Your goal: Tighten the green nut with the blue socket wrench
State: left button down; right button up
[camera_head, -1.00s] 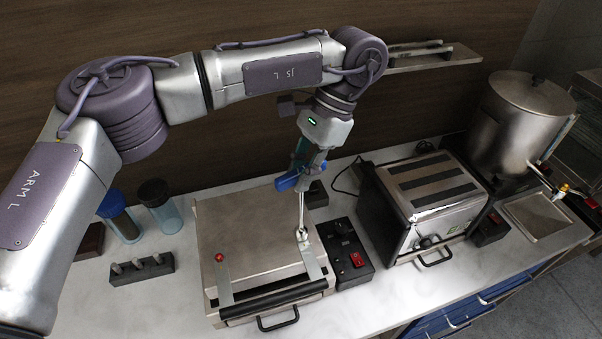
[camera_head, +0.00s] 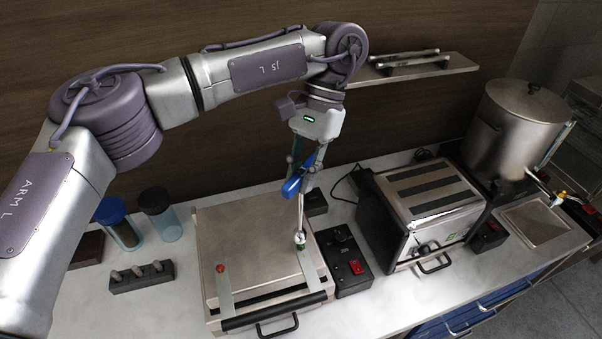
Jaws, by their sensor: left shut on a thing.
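My left gripper (camera_head: 304,168) is shut on the blue handle of the socket wrench (camera_head: 293,186). The wrench's thin metal shaft runs down, nearly upright, to a socket end at the right-hand metal strap of the press-like appliance (camera_head: 245,237). A bit of green, the green nut (camera_head: 300,246), shows at the shaft's lower end. The socket seems to sit on the nut and hides most of it; I cannot tell how fully it is seated. A red nut (camera_head: 220,268) sits on the left-hand strap. My right gripper is not in view.
A control box with a red switch (camera_head: 356,267) and a toaster-like machine (camera_head: 425,208) stand to the right, then a large metal pot (camera_head: 518,125). A dark socket holder (camera_head: 141,276) and two jars (camera_head: 119,223) stand left. A shelf (camera_head: 415,68) is on the wall.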

pick_arm(q)
jog(key=n, duration=0.1)
jog(key=n+h+b, duration=0.1)
jog(key=n+h, duration=0.1)
jog(key=n, duration=0.1)
jog(key=shift+w+f+g, duration=0.2)
jog(key=shift+w+g, duration=0.05)
jog(key=shift+g, duration=0.15)
jog(key=n+h+b, duration=0.1)
jog(key=n, duration=0.1)
jog(key=shift+s+n, duration=0.1)
jog(key=shift+n, duration=0.3)
jog(key=shift+r+n, duration=0.15)
jog(key=shift+n, duration=0.25)
jog(key=shift+n+h+b, duration=0.5)
jog(key=shift+n+b, duration=0.2)
jog(key=shift+b, duration=0.15)
jog(key=shift+n+t+h+b, duration=0.5)
jog(key=shift+n+h+b, duration=0.5)
jog(key=shift+n+b, duration=1.15)
jog(key=shift+w+n+t+h+b, duration=0.15)
jog(key=shift+n+t+h+b, duration=0.25)
jog(key=shift+n+b, duration=0.8)
jog(key=shift+w+n+t+h+b, duration=0.1)
jog(key=shift+n+t+h+b, duration=0.5)
jog(key=shift+n, duration=0.85)
jog(key=shift+n+b, duration=0.4)
